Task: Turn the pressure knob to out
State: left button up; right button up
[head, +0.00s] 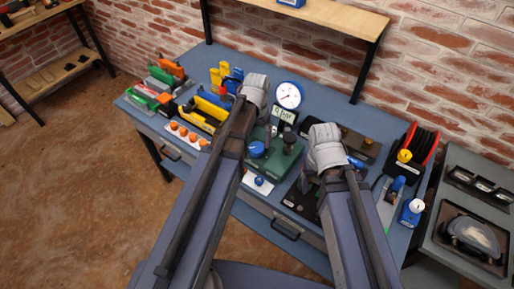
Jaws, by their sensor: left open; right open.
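A green unit (276,160) sits on the blue bench top in the middle of the view. A blue round knob (257,149) is on its left side, and a dark knob-like part stands at its upper right. I cannot read which one is marked as the pressure knob, nor its setting. A white round gauge (288,95) stands behind the unit. My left gripper (254,88) is open, above and behind the blue knob, apart from it. My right gripper (324,142) is open, to the right of the green unit. My wrists hide most of both gripper tips.
The bench (204,60) is crowded. Yellow holders (204,113) and orange-capped items (185,133) are left; a black-and-red reel (419,149) and a blue block with a white knob (412,211) are right. A wooden shelf (335,18) overhangs the back. A brick wall stands behind.

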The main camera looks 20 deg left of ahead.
aim_at(257, 147)
pick_arm(q)
notch_tip(257, 147, down, 5)
jog(key=b, duration=0.4)
jog(key=shift+f, duration=0.15)
pick_arm(e)
notch_tip(257, 147, down, 5)
jog(key=shift+f, duration=0.15)
pick_arm(q)
jog(key=shift+c, duration=0.2)
jog(key=c, duration=1.3)
jog(key=n, duration=0.4)
jog(key=shift+n, duration=2.5)
